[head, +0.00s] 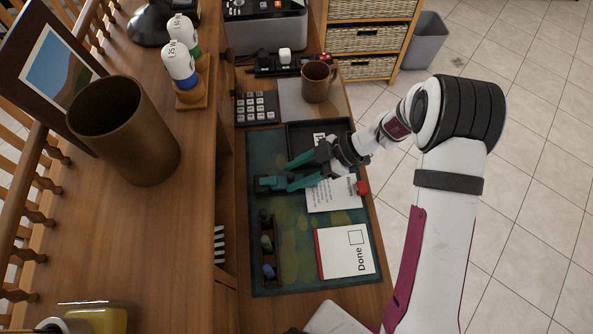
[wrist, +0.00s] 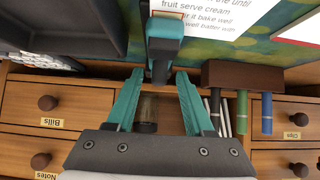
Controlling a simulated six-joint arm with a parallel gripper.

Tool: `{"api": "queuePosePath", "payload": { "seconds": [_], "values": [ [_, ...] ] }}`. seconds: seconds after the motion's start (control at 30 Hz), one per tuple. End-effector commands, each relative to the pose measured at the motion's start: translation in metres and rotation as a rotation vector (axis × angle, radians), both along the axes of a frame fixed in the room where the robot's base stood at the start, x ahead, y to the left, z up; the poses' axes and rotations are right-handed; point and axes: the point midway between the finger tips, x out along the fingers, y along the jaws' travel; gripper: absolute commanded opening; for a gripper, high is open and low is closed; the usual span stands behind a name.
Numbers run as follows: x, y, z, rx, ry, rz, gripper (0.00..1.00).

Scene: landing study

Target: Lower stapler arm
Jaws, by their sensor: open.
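The stapler (head: 268,183), teal and dark, lies on the green patterned mat (head: 262,152) near its left edge in the head view. In the wrist view its teal end (wrist: 165,28) shows at top centre, with a dark part below it. My gripper (head: 284,175) is close beside the stapler, with its teal fingers spread. In the wrist view the fingertips of my gripper (wrist: 160,76) lie either side of the dark part in the picture. I cannot tell whether they touch it. The angle of the stapler's arm is unclear.
A marker holder (head: 266,248) stands on the mat nearby. A printed sheet (head: 333,198), a "Done" card (head: 345,252) and a dark tray (head: 298,138) are around it. A calculator (head: 256,108) and a mug (head: 318,82) stand farther back. A wooden shelf edge (head: 216,150) rises at left.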

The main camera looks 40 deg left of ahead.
Motion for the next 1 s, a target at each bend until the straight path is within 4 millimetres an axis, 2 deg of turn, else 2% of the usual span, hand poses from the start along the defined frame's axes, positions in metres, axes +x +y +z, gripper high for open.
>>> {"api": "queuePosePath", "payload": {
  "seconds": [0.27, 0.37, 0.7, 0.83, 1.0],
  "values": [
    [0.006, -0.005, 0.006, 0.002, -0.003, -0.002, 0.53],
    [0.018, -0.016, 0.019, 0.002, -0.005, -0.004, 0.53],
    [0.073, -0.072, 0.084, 0.000, -0.003, -0.003, 0.53],
    [0.083, -0.082, 0.097, 0.001, -0.001, -0.002, 0.53],
    [0.086, -0.087, 0.101, -0.001, 0.001, -0.001, 0.53]
  ]
}}
